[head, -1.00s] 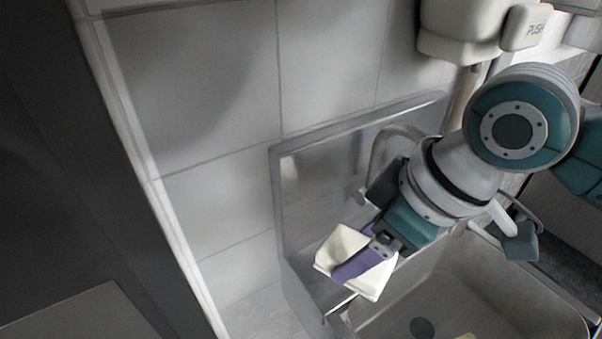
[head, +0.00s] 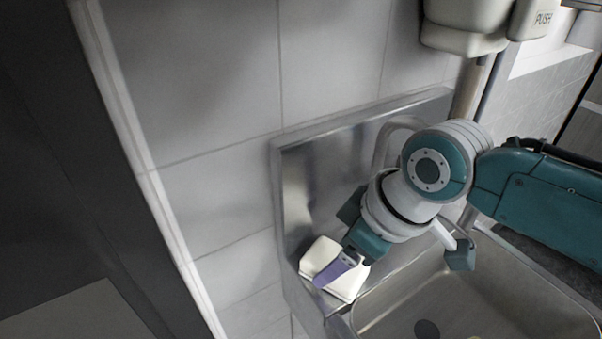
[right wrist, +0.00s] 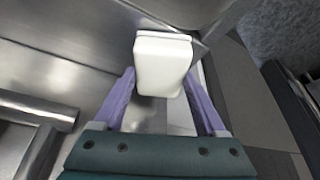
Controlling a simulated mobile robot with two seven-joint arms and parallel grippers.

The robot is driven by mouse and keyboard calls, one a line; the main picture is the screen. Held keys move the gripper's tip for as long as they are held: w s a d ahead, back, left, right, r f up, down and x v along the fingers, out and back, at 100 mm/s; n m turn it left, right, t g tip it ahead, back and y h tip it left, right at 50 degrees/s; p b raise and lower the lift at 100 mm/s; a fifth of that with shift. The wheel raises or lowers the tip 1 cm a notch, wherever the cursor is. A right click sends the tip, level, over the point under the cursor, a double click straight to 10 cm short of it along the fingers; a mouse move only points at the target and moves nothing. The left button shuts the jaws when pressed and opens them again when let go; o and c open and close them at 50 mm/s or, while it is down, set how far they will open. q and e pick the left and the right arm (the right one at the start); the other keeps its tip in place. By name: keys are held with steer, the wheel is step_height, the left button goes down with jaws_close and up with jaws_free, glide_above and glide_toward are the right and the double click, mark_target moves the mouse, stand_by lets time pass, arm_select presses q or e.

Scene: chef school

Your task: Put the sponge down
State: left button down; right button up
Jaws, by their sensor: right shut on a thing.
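The sponge is a cream-white block (head: 348,287) at the left end of the sink in the head view. My right gripper (head: 325,279) comes down on it from the upper right, one purple finger lying across its near side. In the right wrist view the sponge (right wrist: 163,65) sits between the two purple fingers (right wrist: 160,75), which are shut on it. It is over or on the narrow steel ledge (head: 310,235) beside the basin; I cannot tell whether it touches. My left gripper is not in view.
The steel sink basin (head: 480,290) lies to the right, with a dark drain (head: 427,328) and a yellow thing partly cut off at the bottom edge. A curved tap (head: 385,140) stands behind my wrist. A tiled wall (head: 200,100) and dispenser (head: 465,25) are behind.

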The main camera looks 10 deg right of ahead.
steer(key=shift+f, duration=0.15)
steer(key=o, duration=1.1)
steer(key=shift+o, duration=0.2)
steer(key=shift+r, duration=0.25)
steer(key=p+v, duration=0.4)
steer(key=v, duration=0.7)
steer(key=s+a+m, duration=0.2)
steer(key=s+a, duration=0.1)
steer(key=s, duration=0.5)
steer(key=s+d+r+m+h, duration=0.1)
steer(key=s+d+m+h, duration=0.1)
steer(key=s+d+m, duration=0.2)
steer(key=s+d, duration=0.3)
steer(key=s, duration=0.2)
steer(key=shift+s+m+h, duration=0.15)
steer(key=shift+m+h, duration=0.15)
steer(key=shift+h, duration=0.1)
